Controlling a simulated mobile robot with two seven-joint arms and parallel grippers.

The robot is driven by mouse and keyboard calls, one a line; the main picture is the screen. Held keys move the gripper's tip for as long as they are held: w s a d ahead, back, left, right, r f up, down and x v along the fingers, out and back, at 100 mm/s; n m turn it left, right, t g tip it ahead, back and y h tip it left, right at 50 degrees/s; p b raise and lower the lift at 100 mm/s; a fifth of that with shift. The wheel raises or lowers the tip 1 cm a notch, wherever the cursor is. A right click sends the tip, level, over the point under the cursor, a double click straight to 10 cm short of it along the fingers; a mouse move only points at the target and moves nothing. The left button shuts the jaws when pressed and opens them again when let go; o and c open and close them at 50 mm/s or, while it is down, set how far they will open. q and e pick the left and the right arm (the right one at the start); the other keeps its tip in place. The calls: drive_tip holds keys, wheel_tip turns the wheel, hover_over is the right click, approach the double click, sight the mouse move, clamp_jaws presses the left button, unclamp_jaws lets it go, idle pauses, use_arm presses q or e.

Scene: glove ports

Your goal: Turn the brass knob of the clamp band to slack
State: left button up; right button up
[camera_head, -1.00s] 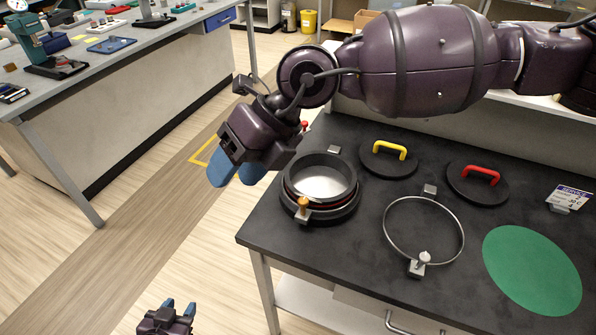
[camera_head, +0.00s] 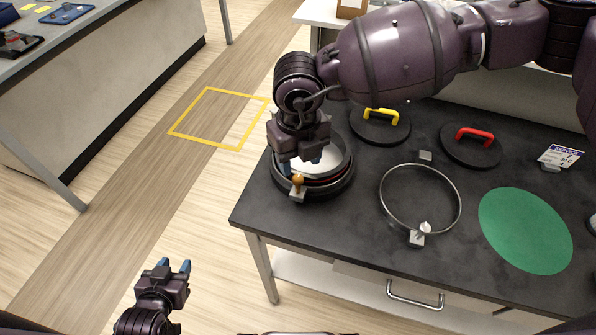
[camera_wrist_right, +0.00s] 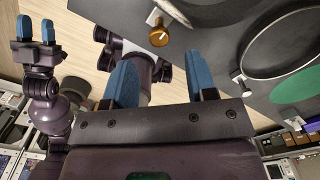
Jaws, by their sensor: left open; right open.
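The brass knob (camera_head: 297,180) sits on a small metal block at the near edge of the black round port (camera_head: 322,193). It also shows in the right wrist view (camera_wrist_right: 159,36), beyond my blue fingertips and roughly between their lines. Little of the clamp band itself can be made out around the port. My right gripper (camera_head: 302,168) is open and empty, over the near part of the port and close to the knob; contact is not visible. My left gripper (camera_head: 173,267) is open and empty, low in front of the bench, away from the port.
A loose metal ring with a pale knob (camera_head: 381,207) lies right of the port. Black lids with a yellow handle (camera_head: 381,116) and a red handle (camera_head: 478,136) lie behind. A green disc (camera_head: 525,230) and a service sign (camera_head: 560,157) are at right. The bench's front strip is clear.

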sight(298, 178)
drive_tip(key=shift+w+f, duration=0.1)
drive_tip(key=shift+f, duration=2.6)
drive_tip(key=c, duration=0.9)
